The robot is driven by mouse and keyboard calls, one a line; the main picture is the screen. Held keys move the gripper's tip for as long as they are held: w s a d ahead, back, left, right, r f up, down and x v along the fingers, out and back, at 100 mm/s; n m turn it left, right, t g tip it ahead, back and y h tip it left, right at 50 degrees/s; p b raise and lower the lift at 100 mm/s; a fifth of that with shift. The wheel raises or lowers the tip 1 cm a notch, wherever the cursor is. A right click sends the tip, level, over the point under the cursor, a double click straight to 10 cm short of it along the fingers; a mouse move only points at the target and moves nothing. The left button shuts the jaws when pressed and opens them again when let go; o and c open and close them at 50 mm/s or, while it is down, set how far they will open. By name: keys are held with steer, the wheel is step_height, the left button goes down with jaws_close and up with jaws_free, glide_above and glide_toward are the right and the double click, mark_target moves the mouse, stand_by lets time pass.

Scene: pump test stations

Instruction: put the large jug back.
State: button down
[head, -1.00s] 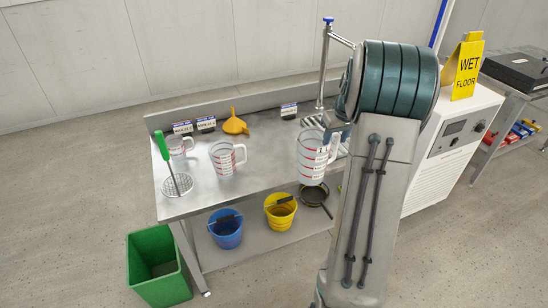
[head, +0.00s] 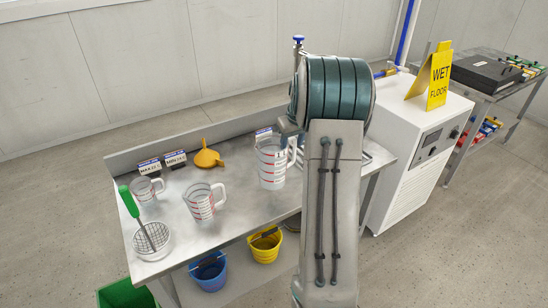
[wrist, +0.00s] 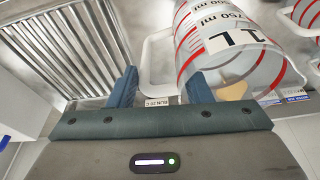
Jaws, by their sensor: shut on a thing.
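The large jug (head: 271,165) is clear with red marks and a handle on its right side. It is upright over the right part of the steel table (head: 232,222), just in front of a small label stand (head: 263,133). I cannot tell whether its base touches the tabletop. In the wrist view, the jug (wrist: 222,42) shows its "1 L" print at upper right. My gripper (wrist: 160,88) is shut on the jug's pale handle, with one finger on each side. In the head view my arm hides the fingers.
An orange funnel (head: 207,157) lies behind. A ribbed drain (wrist: 60,50) shows in the wrist view. Blue (head: 208,272) and yellow (head: 265,247) buckets sit below.

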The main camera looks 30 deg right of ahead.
steer(key=w+a+f, duration=0.2)
steer(key=w, duration=0.1)
steer(key=w+f, duration=0.1)
steer(key=shift+w+a+p, duration=0.35)
steer(key=shift+a+p, duration=0.05)
steer(key=shift+s+p+x, duration=0.2)
steer(key=shift+s+x, duration=0.05)
steer(key=shift+x, duration=0.75)
steer(key=shift+s+p+x, duration=0.2)
steer(key=shift+s+x, duration=0.05)
steer(key=shift+x, duration=0.8)
steer(key=shift+f, duration=0.2)
steer(key=c, duration=0.7)
jaws_free()
steer(key=b, duration=0.1)
glide_toward(277, 144)
steer(key=s+a+r, duration=0.2)
steer(key=s+a, duration=0.4)
steer(key=a, duration=0.3)
steer(key=s+a, duration=0.7)
steer(key=s, duration=0.5)
steer(key=s+a+f, duration=0.1)
steer(key=s+a, duration=0.7)
steer(key=s, duration=0.4)
steer(key=shift+s+n, duration=0.25)
steer(key=shift+n, duration=0.15)
